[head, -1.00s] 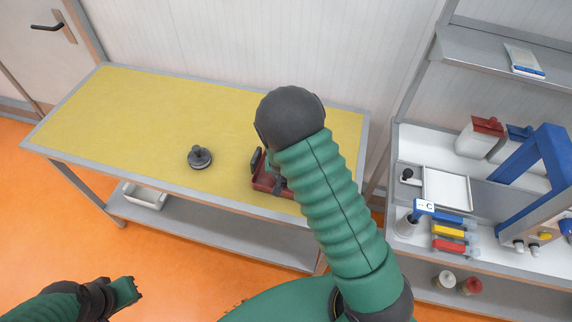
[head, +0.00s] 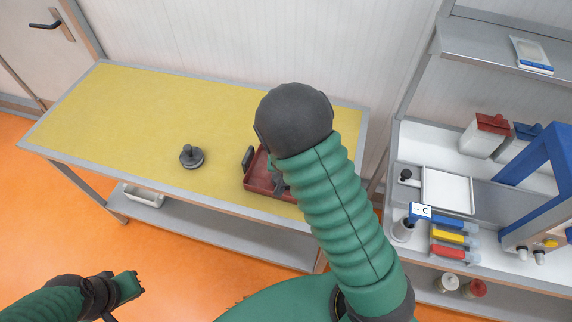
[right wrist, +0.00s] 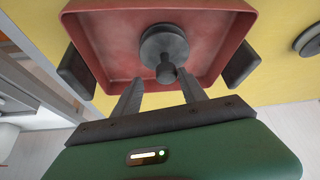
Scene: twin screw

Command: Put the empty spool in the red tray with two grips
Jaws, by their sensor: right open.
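The red tray (head: 257,181) with two dark grips stands near the front right of the yellow table, partly hidden by my right arm in the head view. In the right wrist view the tray (right wrist: 100,50) holds a dark grey spool (right wrist: 165,45), a round flange with a stem. My right gripper (right wrist: 160,84) is open, its fingers apart at the tray's near wall, with the spool beyond the tips and clear of them. My left gripper (head: 138,282) is low at the left, away from the table; its jaw gap is unclear.
A second dark grey flanged piece (head: 191,158) with a knob stands on the yellow table (head: 130,120), left of the tray; the table's left half is clear. A shelf unit (head: 410,140) with bins and coloured parts stands at the right.

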